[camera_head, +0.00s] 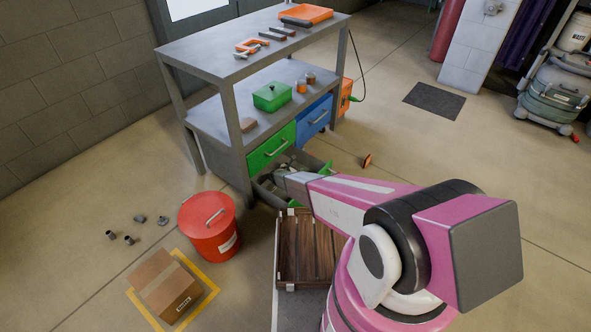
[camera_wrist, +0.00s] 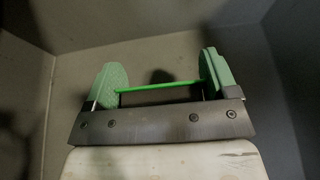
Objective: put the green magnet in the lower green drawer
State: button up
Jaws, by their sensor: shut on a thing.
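The lower green drawer (camera_head: 325,170) is pulled open under the workbench, and its grey inside shows around my gripper. My gripper (camera_head: 284,172) is down at this open drawer in the head view. In the wrist view, my gripper (camera_wrist: 160,88) has green pads on both fingers and is shut on a thin bright green piece, the green magnet (camera_wrist: 160,87), which spans the gap between them. Grey walls surround it there. Most of the magnet's shape is hidden, and I cannot tell whether it touches the drawer floor.
A shut green drawer (camera_head: 271,148) and a blue drawer (camera_head: 314,118) are above. A green box (camera_head: 271,97) stands on the shelf. A red bin (camera_head: 208,226), cardboard box (camera_head: 166,287) and wooden crate (camera_head: 306,250) stand on the floor. A small orange thing (camera_head: 367,161) lies to the right.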

jog(key=shift+f, duration=0.15)
jog(key=o, duration=1)
jog(key=shift+o, duration=0.2)
jog(key=shift+s+a+r, duration=0.1)
jog(key=shift+s+r, duration=0.05)
jog(key=shift+r, duration=0.1)
jog(key=v, duration=1.1)
jog(key=shift+s+a+r, duration=0.15)
jog(key=shift+s+r, duration=0.05)
jog(key=shift+r, duration=0.1)
